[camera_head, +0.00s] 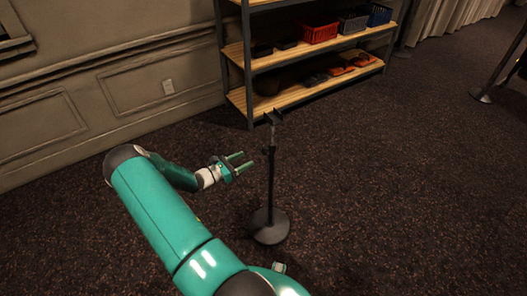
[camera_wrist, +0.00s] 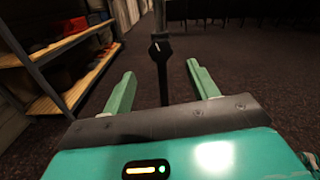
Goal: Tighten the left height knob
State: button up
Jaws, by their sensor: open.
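A thin black stand (camera_head: 271,190) rises from a round base (camera_head: 269,226) on the carpet. A dark height knob (camera_wrist: 160,48) sits on its pole in the wrist view. In the head view the knob is a small dark bump (camera_head: 270,149), too small to make out well. My gripper (camera_head: 246,160) is open and empty, left of the pole and pointing toward it. In the wrist view the two green fingers (camera_wrist: 160,72) are spread, with the pole and knob seen between them, farther off. The fingers do not appear to touch the knob.
A metal shelf (camera_head: 246,70) with wooden boards stands against the wall behind the stand. It holds a red bin (camera_head: 316,33), a blue bin (camera_head: 379,15) and orange items (camera_head: 340,71). Another stand base (camera_head: 480,95) is at far right. The carpet (camera_head: 400,190) to the right is clear.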

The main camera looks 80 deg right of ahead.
aim_at(262, 152)
jog(key=x, duration=1)
jog(key=shift+s+d, duration=0.1)
jog(key=shift+c, duration=0.2)
